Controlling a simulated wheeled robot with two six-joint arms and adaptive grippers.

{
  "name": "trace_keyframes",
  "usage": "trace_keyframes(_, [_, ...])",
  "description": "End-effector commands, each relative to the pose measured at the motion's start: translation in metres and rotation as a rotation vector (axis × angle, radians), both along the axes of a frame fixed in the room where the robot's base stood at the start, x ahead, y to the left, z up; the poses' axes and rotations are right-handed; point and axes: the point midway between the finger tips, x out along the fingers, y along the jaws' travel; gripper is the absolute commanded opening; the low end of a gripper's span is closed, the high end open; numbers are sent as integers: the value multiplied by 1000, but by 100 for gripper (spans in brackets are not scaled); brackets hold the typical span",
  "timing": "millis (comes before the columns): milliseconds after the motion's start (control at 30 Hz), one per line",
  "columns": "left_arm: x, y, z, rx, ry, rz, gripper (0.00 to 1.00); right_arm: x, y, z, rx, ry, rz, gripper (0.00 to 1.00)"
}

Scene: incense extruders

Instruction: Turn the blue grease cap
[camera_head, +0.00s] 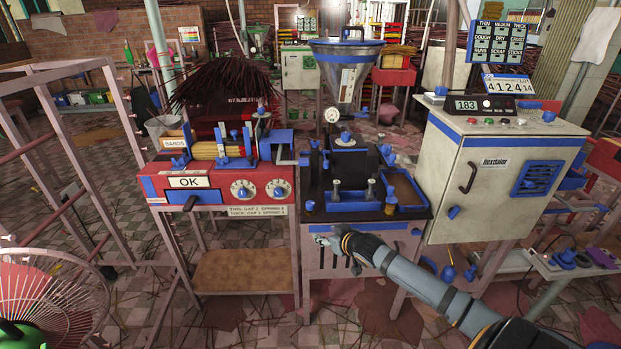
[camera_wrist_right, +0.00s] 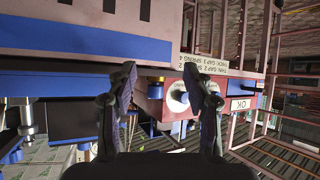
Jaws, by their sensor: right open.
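Several small blue caps and knobs show, and I cannot tell for sure which is the grease cap. One small blue cap (camera_head: 310,205) stands at the front left corner of the middle extruder bench (camera_head: 362,213). A blue knob (camera_head: 346,136) sits on top of that machine. My right gripper (camera_head: 322,239) is in front of the bench's front panel, below its top and a little below the corner cap. In the wrist view my right gripper (camera_wrist_right: 158,78) is open, with its two fingers apart and nothing held between them. My left gripper is not in view.
Left of the bench is a red machine (camera_head: 222,196) with two dials and an OK plate. Right is a cream cabinet (camera_head: 497,190) with a handle and a 183 display. A fan (camera_head: 45,295) stands at front left. Thin sticks litter the tiled floor.

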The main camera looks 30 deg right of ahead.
Motion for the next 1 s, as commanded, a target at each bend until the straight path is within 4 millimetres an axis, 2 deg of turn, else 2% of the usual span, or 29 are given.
trace_keyframes(33, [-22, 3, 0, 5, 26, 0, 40, 2, 0, 29, -3, -34, 47, 51])
trace_keyframes(100, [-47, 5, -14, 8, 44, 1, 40, 10, -4, 48, 12, -86, 79, 51])
trace_keyframes(200, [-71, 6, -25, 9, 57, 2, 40, 19, -13, 67, 27, -137, 93, 51])
trace_keyframes(333, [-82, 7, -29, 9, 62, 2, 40, 23, -17, 76, 37, -162, 97, 51])
trace_keyframes(567, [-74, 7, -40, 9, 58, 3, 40, 34, -19, 67, 40, -168, 87, 51])
trace_keyframes(667, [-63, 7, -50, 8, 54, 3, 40, 49, -16, 59, 46, -169, 90, 51])
trace_keyframes(800, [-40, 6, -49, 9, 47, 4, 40, 76, -15, 51, 48, -169, 92, 51])
trace_keyframes(1000, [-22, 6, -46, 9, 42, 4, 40, 108, -17, 39, 42, -164, 91, 51])
